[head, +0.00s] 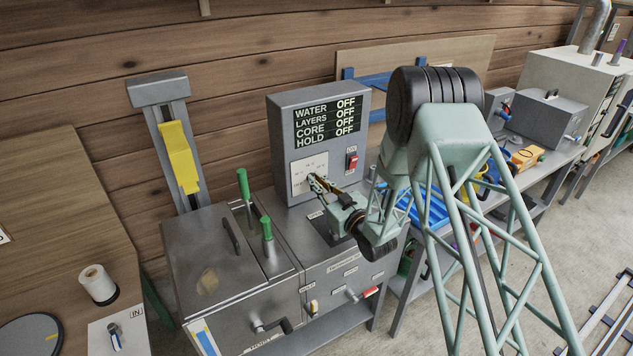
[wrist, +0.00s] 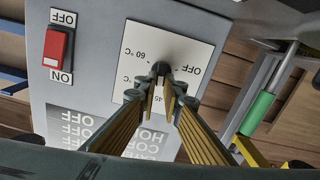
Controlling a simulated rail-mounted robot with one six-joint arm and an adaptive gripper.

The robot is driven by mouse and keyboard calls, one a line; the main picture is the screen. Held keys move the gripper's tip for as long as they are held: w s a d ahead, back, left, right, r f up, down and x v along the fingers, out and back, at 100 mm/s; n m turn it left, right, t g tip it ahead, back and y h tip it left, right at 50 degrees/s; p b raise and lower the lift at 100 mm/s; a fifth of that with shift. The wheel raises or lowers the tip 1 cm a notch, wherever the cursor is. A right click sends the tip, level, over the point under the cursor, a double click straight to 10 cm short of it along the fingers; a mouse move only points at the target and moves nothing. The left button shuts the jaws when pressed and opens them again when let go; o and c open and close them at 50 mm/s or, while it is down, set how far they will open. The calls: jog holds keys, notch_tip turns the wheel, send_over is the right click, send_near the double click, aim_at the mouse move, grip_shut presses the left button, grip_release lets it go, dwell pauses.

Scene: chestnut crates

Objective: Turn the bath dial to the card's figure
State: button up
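The bath dial (wrist: 161,68) is a small dark knob on a white plate (head: 299,178) low on the front of the grey control box. In the upside-down wrist view, the plate (wrist: 140,42) shows OFF, 60 °C and part of a 45 mark. My gripper (head: 313,180) reaches the plate from the front right. In the wrist view its yellow-padded fingers (wrist: 165,88) narrow toward the dial, with their tips at or around it. I cannot tell whether they press on it. The dial's pointer is hidden. No card with a readable figure is identifiable.
The control box (head: 282,135) has a display (head: 325,121) reading WATER, LAYERS, CORE and HOLD, all OFF. A red switch (head: 352,161) sits right of the dial plate. Green-handled levers (head: 243,184) rise from the steel bath (head: 205,262) at left.

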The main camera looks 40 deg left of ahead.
jog(key=shift+m+b, duration=0.7)
jog(key=shift+m, duration=0.1)
grip_shut()
jog(key=o, duration=0.7)
grip_release()
jog(key=shift+d, duration=0.1)
jog(key=shift+v, duration=5.9)
